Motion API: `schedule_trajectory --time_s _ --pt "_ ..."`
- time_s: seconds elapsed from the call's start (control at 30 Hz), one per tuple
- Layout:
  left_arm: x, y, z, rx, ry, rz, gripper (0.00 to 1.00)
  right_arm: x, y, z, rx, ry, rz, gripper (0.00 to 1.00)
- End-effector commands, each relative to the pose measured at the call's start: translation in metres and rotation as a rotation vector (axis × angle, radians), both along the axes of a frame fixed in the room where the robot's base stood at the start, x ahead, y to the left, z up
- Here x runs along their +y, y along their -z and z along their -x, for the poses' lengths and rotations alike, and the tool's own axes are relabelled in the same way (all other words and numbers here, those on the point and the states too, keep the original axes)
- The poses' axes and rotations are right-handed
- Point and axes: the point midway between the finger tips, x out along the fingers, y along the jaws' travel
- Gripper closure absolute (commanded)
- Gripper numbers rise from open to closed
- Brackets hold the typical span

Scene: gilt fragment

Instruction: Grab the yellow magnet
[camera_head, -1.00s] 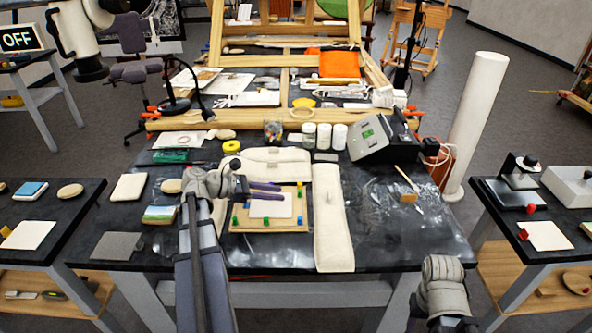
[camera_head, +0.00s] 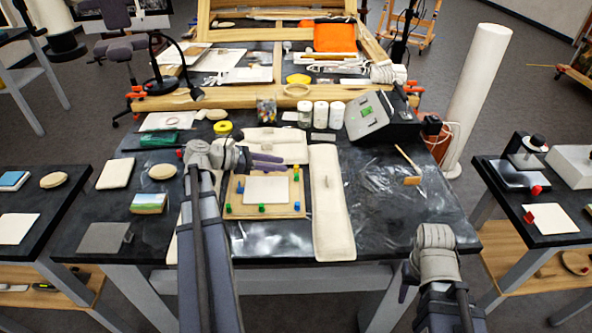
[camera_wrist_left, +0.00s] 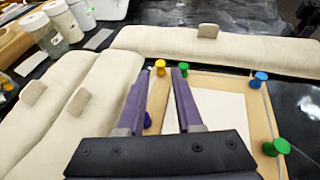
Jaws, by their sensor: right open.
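The yellow magnet (camera_wrist_left: 160,67) stands on the far edge of a wooden board (camera_head: 238,206), just ahead of my left fingertips in the left wrist view. In the head view it appears small at the board's far right corner (camera_head: 297,168). My left gripper (camera_head: 278,164) is open; its purple fingers point right, over the board's far side. The wrist view shows a clear gap between its fingertips (camera_wrist_left: 160,84). A green magnet (camera_wrist_left: 184,68) stands close beside the yellow one, near the right fingertip. My right gripper (camera_head: 405,291) is open at the table's front right edge, away from the board.
A white sheet (camera_head: 267,190) lies on the board, with several blue and green magnets around it. Cream cushions (camera_head: 330,215) border the board. White-capped jars (camera_head: 320,114) and a grey device (camera_head: 370,118) stand behind. The dark tabletop on the right is mostly clear.

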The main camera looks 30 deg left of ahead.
Motion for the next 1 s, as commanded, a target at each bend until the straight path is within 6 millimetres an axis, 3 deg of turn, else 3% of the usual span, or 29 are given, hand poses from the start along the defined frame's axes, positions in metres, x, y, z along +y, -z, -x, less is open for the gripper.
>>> schedule_trajectory --time_s 0.4,0.63,0.93,1.0 --pt "-0.031 0.02 -0.032 -0.001 0.0 -0.001 0.65 0.0 0.02 0.0 0.0 0.0 0.0 0.5" --pt "-0.032 0.019 -0.033 0.0 0.0 0.0 0.66 0.0 0.019 0.0 0.0 0.0 0.0 0.5" --pt "-0.032 0.019 -0.033 0.0 0.0 0.0 1.0 0.0 0.019 0.0 0.0 0.0 0.0 0.5" --pt "-0.032 0.019 -0.033 0.0 0.0 0.0 1.0 0.0 0.019 0.0 0.0 0.0 0.0 0.5"
